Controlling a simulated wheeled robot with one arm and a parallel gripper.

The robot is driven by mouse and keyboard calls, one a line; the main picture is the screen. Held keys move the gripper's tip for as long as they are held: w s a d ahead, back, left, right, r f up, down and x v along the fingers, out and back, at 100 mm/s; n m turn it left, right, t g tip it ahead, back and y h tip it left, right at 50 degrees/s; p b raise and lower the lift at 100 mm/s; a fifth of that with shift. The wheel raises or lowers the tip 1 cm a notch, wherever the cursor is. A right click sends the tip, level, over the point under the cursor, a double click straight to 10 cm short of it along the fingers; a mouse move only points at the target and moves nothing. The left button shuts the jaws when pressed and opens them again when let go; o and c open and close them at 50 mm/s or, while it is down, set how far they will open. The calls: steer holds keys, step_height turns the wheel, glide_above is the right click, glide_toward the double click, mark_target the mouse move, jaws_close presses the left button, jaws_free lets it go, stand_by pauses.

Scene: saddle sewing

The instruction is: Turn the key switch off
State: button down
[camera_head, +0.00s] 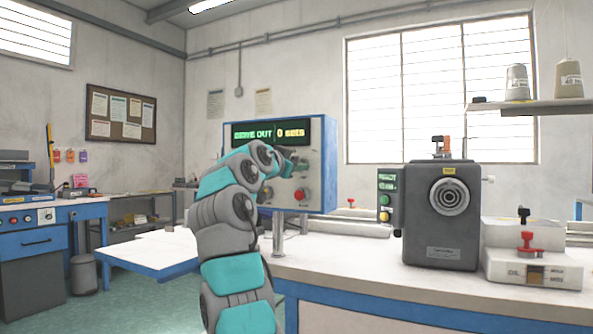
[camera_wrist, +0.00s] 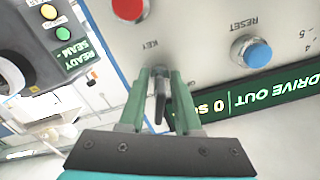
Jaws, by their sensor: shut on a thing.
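The control panel is a blue-framed box (camera_head: 329,165) with a light face and a green display (camera_head: 268,133) reading "DRIVE OUT" and a zero. In the wrist view its face appears upside down, with a "KEY" label beside the key switch (camera_wrist: 160,100), a small dark key. My gripper (camera_wrist: 158,76) has its green fingers on both sides of the key and is shut on it. In the head view my gripper (camera_head: 293,160) is at the panel's face, below the display, and my arm hides the key. The key's exact angle is hard to tell.
A red button (camera_wrist: 128,8) and a blue "RESET" button (camera_wrist: 252,52) sit on the panel near the key. A grey sewing machine head (camera_head: 440,235) stands on the bench to the right. The white bench top (camera_head: 330,262) in front is clear.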

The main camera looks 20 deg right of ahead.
steer(key=n, duration=0.3)
steer(key=shift+s+n+b, duration=0.1)
steer(key=shift+n+b, duration=0.25)
steer(key=shift+n, duration=1.05)
steer(key=shift+r+n, duration=0.1)
steer(key=shift+n, duration=0.6)
steer(key=n+p, duration=0.1)
steer(key=n, duration=0.1)
steer(key=n+p, duration=0.1)
steer(key=shift+s+d+r+n, duration=0.1)
steer(key=shift+r+n, duration=0.05)
steer(key=shift+n, duration=0.25)
steer(key=shift+n+p, duration=0.85)
steer(key=shift+n, duration=0.65)
steer(key=c, duration=1)
jaws_free()
steer(key=shift+f, duration=0.2)
